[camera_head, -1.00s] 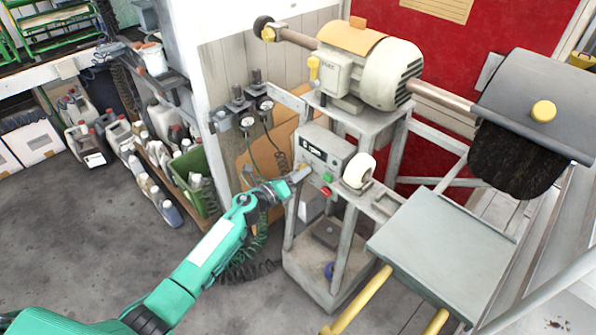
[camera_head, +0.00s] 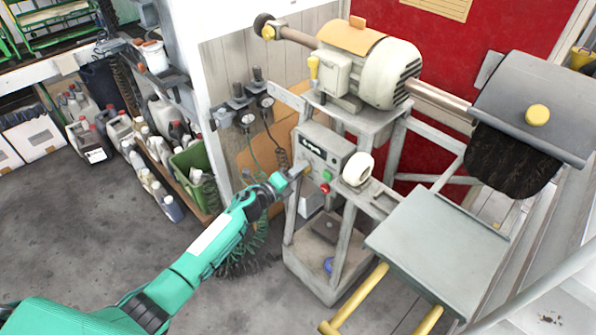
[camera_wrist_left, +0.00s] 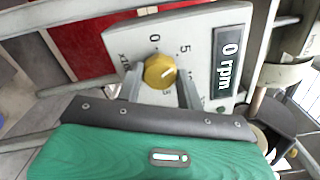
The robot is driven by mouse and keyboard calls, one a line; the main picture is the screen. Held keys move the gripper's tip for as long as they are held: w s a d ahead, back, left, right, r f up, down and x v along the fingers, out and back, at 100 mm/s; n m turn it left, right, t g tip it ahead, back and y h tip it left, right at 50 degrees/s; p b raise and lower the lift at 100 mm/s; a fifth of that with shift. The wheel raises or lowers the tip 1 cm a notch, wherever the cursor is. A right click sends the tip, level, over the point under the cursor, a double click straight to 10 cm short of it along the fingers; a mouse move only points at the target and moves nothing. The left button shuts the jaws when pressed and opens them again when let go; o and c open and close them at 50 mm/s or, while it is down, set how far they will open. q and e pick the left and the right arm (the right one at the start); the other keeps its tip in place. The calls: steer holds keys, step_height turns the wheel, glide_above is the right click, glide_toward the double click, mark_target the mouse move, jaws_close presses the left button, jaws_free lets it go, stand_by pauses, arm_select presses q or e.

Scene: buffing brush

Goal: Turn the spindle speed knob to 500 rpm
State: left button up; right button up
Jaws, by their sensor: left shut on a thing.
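The spindle speed knob (camera_wrist_left: 160,70) is round and yellow, on a grey control panel (camera_wrist_left: 200,35) with dial marks "0" and "5". A pale pointer line shows on its face; its exact setting is hard to read. The display (camera_wrist_left: 230,58) beside it reads "0 rpm". My left gripper (camera_wrist_left: 160,84) is shut on the knob, one finger on each side. In the head view my left gripper (camera_head: 297,170) is at the left front of the control box (camera_head: 325,146) and covers the knob. My right gripper is out of view.
A green button (camera_head: 326,177) and a red button (camera_head: 325,188) sit close to the gripper. A white round part (camera_head: 358,169) juts out beside the box. The motor (camera_head: 375,70) and brush (camera_head: 510,160) are above and right.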

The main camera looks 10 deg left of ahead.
arm_select(q)
steer(key=o, duration=1)
steer(key=b+v, duration=0.2)
steer(key=v, duration=1.2)
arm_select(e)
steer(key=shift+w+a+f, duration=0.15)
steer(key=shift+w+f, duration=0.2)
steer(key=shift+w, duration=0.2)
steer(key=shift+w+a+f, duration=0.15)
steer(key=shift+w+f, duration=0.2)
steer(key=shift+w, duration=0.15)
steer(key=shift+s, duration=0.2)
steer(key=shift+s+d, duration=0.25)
